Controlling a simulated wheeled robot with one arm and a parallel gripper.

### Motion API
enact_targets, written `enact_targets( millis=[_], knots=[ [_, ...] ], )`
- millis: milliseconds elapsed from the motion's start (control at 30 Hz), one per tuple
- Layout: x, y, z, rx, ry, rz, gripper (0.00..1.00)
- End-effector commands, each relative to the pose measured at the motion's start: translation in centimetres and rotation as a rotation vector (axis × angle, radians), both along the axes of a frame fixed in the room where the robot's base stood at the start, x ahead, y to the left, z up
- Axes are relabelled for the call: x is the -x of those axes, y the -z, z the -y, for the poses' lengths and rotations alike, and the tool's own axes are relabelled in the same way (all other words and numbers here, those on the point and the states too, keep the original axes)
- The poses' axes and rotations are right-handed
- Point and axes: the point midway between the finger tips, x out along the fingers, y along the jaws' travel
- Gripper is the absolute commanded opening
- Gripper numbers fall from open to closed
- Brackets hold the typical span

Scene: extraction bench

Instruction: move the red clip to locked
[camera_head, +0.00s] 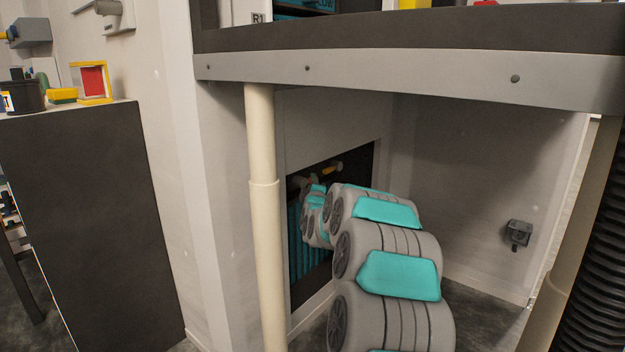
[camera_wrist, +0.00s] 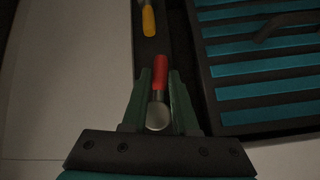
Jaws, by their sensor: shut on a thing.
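The red clip (camera_wrist: 160,73) shows in the wrist view as a red-tipped lever with a rounded silver base. It stands between the two green fingers of my gripper (camera_wrist: 160,88), which are shut on it. The clip points up the picture, along a dark frame strip beside a teal-slatted panel (camera_wrist: 255,91). In the head view my arm reaches under the bench to this panel (camera_head: 294,240), and my own arm hides most of the gripper and the red clip.
A yellow-tipped clip (camera_wrist: 149,22) sits further up the same strip; it also shows in the head view (camera_head: 336,168). A cream post (camera_head: 263,220) stands left of my arm. The bench edge (camera_head: 410,72) runs above.

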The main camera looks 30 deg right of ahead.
Motion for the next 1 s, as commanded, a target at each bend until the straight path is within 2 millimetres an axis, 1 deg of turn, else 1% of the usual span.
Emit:
enact_targets(
  millis=[33, 467, 733, 1000],
  knots=[
    [0.0, -0.3, -0.1, -0.033, -0.001, -0.016, 0.0],
    [0.2, 1.0, -0.6, -0.413, 0.0, -0.144, 0.0],
    [0.3, 1.8, -1.3, -0.658, -0.002, -0.229, 0.0],
    [0.5, 2.2, -2.0, -0.901, -0.002, -0.313, 0.0]
  ],
)
